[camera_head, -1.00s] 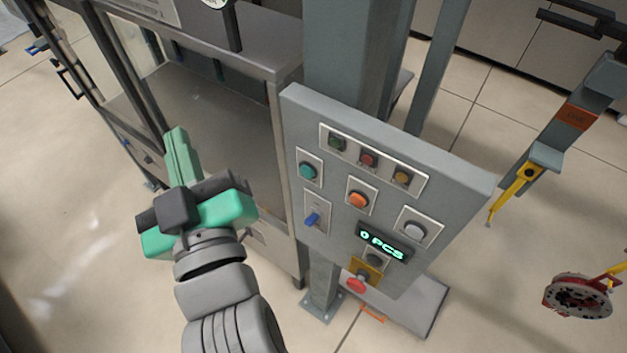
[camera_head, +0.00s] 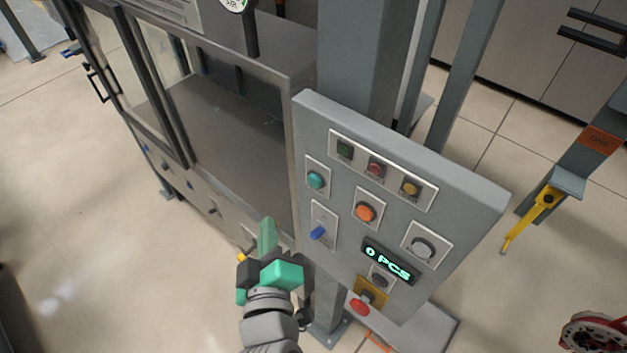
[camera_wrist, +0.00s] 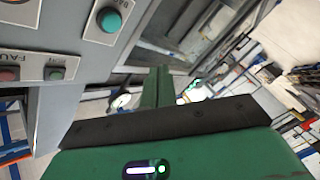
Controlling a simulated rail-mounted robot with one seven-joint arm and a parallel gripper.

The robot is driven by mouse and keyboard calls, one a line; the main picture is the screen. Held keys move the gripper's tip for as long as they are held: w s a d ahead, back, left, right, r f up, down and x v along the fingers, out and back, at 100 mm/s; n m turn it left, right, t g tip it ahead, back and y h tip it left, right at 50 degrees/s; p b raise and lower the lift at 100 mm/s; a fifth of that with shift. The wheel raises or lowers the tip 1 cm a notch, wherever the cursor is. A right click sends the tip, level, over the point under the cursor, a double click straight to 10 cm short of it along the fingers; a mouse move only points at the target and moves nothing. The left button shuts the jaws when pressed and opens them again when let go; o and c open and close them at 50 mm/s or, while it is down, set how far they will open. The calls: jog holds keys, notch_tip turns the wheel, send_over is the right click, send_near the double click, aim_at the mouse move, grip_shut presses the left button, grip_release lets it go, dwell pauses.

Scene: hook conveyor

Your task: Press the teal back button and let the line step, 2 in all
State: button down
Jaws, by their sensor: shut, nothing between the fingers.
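The teal button (camera_head: 316,180) sits on a small plate at the left side of the grey control panel (camera_head: 470,190). In the wrist view the teal button (camera_wrist: 110,20) shows at the top left, its plate label partly legible as "BA". My gripper (camera_head: 267,232) is green and shut, with nothing in it. It is below and left of the teal button in the head view, apart from the panel. In the wrist view its shut fingers (camera_wrist: 165,85) point up the picture, to the right of the button and not touching it. The panel display (camera_head: 388,261) reads "0 PCS".
A red reel (camera_head: 597,335) is at lower right.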

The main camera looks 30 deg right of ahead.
aim_at(314, 181)
jog(key=w+d+p, duration=0.2)
jog(key=d+p, duration=0.1)
jog(key=d, duration=0.5)
jog(key=shift+w+d+p, duration=0.2)
jog(key=shift+w+p, duration=0.15)
jog(key=shift+w, duration=0.05)
dwell(1.6)
jog(key=shift+w+d+p, duration=0.15)
jog(key=shift+d+p, duration=0.15)
jog(key=shift+d, duration=0.05)
